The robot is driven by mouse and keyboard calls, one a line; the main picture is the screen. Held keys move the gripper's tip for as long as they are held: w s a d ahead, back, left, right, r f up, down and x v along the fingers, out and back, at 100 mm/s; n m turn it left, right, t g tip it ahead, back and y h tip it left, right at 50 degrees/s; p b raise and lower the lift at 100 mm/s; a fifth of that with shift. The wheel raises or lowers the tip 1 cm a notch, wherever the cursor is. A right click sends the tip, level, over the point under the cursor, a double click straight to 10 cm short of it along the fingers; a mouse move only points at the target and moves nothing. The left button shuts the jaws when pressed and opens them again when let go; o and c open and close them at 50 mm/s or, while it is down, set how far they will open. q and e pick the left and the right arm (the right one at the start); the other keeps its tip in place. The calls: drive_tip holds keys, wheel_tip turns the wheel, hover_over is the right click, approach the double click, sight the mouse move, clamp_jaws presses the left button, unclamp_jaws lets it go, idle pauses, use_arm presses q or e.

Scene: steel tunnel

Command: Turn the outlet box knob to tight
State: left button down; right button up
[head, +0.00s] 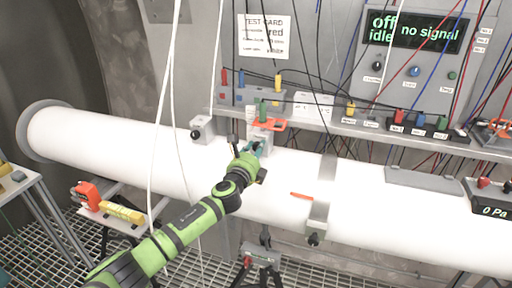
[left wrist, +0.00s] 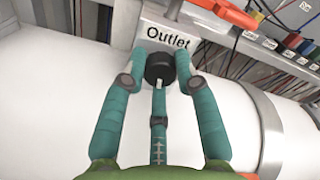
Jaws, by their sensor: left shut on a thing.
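The outlet box (left wrist: 150,32) is pale, carries the word "Outlet" and sits on the white pipe. Its black round knob (left wrist: 159,66) has a white mark that points toward the bottom of the left wrist view. My left gripper (left wrist: 161,72) is shut on the knob, with teal fingers around it on both sides and below. In the head view my left gripper (head: 254,149) reaches the box at the top of the pipe and hides the knob. No "tight" marking is legible. My right gripper is not in view.
The white pipe (head: 110,145) crosses the scene. An orange part (head: 268,124) is just above the outlet box. A shelf behind holds several coloured connectors, and a display (head: 415,30) reads "off", "idle" and "no signal". White cables (head: 163,100) hang in front of the pipe.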

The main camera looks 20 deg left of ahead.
use_arm(q)
drive_tip(key=shift+a+r+m+p, duration=0.1)
drive_tip(key=shift+m+p, duration=0.25)
drive_tip(key=shift+m, duration=0.85)
drive_tip(key=shift+r, duration=0.1)
drive_tip(key=c, duration=0.9)
unclamp_jaws()
drive_tip(key=shift+c, duration=0.2)
drive_tip(key=shift+s, duration=0.45)
drive_tip(key=s, duration=1.1)
drive_tip(key=shift+a, duration=0.2)
